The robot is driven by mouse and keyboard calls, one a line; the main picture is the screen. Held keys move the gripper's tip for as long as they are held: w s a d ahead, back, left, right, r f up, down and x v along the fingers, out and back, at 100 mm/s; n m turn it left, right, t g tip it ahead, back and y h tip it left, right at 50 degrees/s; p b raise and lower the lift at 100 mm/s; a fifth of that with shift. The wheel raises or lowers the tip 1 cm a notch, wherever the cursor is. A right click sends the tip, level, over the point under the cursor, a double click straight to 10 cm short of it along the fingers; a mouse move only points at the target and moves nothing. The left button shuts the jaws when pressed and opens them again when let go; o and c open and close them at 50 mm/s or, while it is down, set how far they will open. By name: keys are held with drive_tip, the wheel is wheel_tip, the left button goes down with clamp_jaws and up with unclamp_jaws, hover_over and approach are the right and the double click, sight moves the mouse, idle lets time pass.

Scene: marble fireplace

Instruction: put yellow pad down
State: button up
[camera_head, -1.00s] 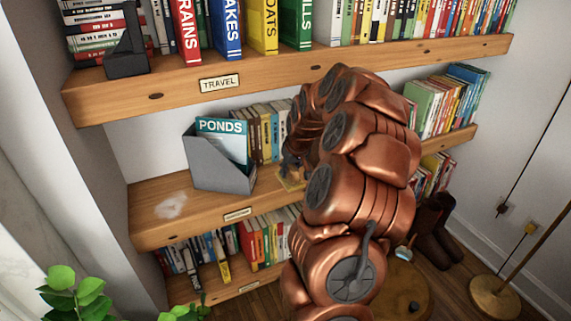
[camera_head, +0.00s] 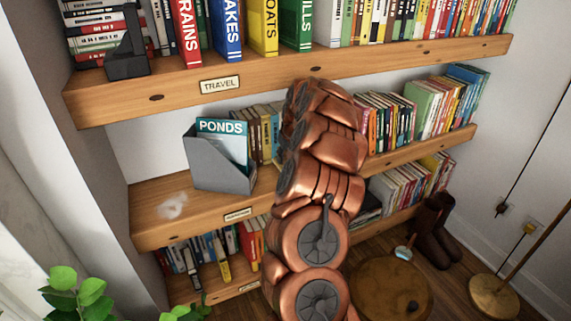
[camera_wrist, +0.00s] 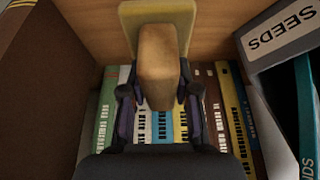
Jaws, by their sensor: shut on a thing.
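The yellow pad (camera_wrist: 185,14) shows at the top of the wrist view as a flat dull-yellow piece. A tan block (camera_wrist: 158,66) sits against it like a handle and hides part of it. My gripper (camera_wrist: 159,88) is shut on this block, one dark finger on each side. The pad is beside or over the wooden shelf; I cannot tell whether it touches the wood. In the head view my copper arm hides both gripper and pad. A pale smudge (camera_head: 172,206) marks the middle shelf (camera_head: 150,232) at the left.
A grey file box (camera_head: 222,176) with a PONDS booklet (camera_head: 222,127) stands on the middle shelf, left of my arm. It fills the right of the wrist view. Books (camera_head: 390,122) line the shelf's back. The top shelf (camera_head: 290,88) overhangs. The shelf's left end is clear.

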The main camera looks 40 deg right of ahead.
drive_tip(key=shift+f, duration=1.65)
drive_tip(key=shift+f, duration=0.2)
drive_tip(key=o, duration=1)
drive_tip(key=shift+r, duration=0.1)
